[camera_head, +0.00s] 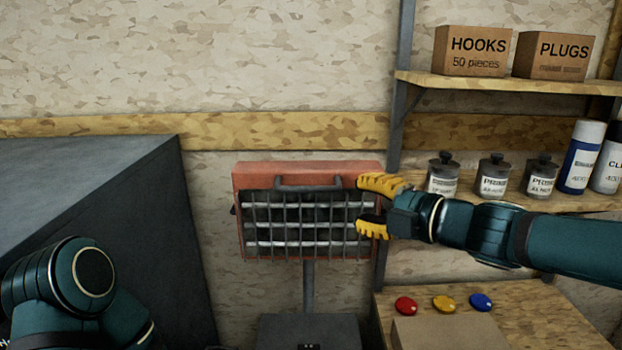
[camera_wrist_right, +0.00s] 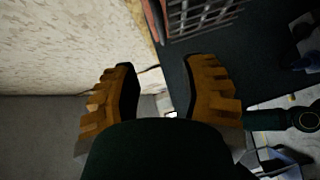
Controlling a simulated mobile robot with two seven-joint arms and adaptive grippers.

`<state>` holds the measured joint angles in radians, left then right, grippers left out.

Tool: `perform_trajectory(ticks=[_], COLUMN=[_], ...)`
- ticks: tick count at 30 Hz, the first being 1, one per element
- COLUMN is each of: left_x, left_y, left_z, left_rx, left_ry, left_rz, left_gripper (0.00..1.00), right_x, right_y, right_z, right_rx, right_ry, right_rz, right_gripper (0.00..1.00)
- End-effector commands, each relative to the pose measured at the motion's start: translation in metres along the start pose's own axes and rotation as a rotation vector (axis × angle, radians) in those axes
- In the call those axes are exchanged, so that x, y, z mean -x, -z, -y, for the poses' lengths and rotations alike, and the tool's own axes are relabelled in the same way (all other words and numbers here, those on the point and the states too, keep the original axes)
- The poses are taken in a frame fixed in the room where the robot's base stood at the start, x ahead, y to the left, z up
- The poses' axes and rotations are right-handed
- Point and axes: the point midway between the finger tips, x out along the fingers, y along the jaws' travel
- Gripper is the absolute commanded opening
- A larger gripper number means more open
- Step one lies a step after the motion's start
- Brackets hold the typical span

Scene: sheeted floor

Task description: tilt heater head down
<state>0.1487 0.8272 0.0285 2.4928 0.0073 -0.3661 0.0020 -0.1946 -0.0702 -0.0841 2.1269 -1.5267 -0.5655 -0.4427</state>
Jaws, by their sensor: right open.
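The heater head (camera_head: 280,172) is a red box with a dark wire grille over pale bars and a grey handle (camera_head: 308,184) along its top front. It stands on a grey post (camera_head: 308,288) and faces me in the head view. My right gripper (camera_head: 360,208) is open at the head's right edge, its yellow fingers overlapping that edge in the picture. I cannot tell whether they touch it. In the right wrist view the open fingers (camera_wrist_right: 165,88) have nothing between them, and the heater's grille (camera_wrist_right: 200,15) shows at the top. My left gripper is not in view; only part of my left arm shows.
A large dark box-like surface (camera_head: 90,220) stands at the left. At the right, shelves hold cardboard boxes (camera_head: 473,52), dark-lidded jars (camera_head: 493,178) and spray cans (camera_head: 583,158). Below, a wooden bench (camera_head: 545,318) has red, yellow and blue buttons (camera_head: 444,303).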

Motion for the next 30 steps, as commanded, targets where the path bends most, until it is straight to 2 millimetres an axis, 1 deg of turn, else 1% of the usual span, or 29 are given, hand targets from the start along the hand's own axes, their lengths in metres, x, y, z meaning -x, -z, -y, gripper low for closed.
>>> perform_trajectory(ticks=[5,12,18,21,24,30], left_x=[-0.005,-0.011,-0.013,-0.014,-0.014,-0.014], left_y=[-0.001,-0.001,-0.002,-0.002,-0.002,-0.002], left_z=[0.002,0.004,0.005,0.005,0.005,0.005], left_rx=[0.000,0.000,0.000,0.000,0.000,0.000], left_ry=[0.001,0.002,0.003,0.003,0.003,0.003], left_rz=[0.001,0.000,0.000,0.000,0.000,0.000], left_gripper=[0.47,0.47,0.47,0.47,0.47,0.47], right_x=[-0.026,-0.074,-0.109,-0.121,-0.129,-0.135], right_y=[0.001,0.000,0.001,0.000,0.000,0.000], right_z=[0.004,0.004,0.003,0.002,0.002,0.002], right_rx=[-0.004,-0.006,-0.005,-0.004,-0.005,-0.006], right_ry=[0.004,0.004,0.003,0.002,0.002,0.002], right_rz=[-0.004,-0.002,-0.002,-0.001,0.000,0.000], right_gripper=[0.43,0.43,0.43,0.43,0.43,0.43])
